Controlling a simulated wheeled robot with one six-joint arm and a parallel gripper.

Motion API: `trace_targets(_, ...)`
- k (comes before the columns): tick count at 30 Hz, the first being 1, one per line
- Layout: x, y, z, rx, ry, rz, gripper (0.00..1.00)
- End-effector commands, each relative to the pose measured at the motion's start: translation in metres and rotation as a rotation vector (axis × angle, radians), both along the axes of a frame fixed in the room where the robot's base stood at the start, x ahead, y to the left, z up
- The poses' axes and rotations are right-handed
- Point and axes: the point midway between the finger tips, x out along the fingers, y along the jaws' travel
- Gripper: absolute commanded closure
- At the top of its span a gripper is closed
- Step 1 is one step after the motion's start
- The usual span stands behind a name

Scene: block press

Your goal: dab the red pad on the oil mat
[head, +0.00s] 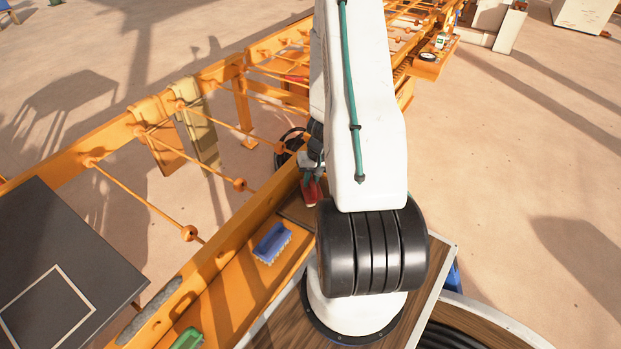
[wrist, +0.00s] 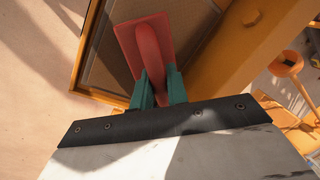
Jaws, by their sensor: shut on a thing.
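My gripper (wrist: 160,80), with green fingers, is shut on the red pad (wrist: 147,42) in the wrist view. The pad points away from me over a brown mat in an orange frame, which looks like the oil mat (wrist: 104,72). I cannot tell whether the pad touches the mat or hovers above it. In the head view the red pad (head: 311,192) shows just left of my white arm, near the brown mat (head: 296,213). My arm hides much of the mat and gripper there.
A blue brush (head: 271,241) and a green brush (head: 187,340) lie on the orange bench (head: 228,290). A dark board (head: 60,235) with a white square outline is at the left. Orange rails with knobbed rods and hanging cloths (head: 200,130) stand behind.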

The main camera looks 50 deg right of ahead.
Motion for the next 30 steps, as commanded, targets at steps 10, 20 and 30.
trace_targets(10, -0.0002, -0.0003, 0.0002, 0.000, 0.000, -0.001, 1.00)
trace_targets(20, -0.0001, -0.0002, -0.0010, 0.000, 0.000, -0.001, 1.00)
trace_targets(30, -0.0001, -0.0002, -0.0051, 0.001, 0.000, -0.002, 1.00)
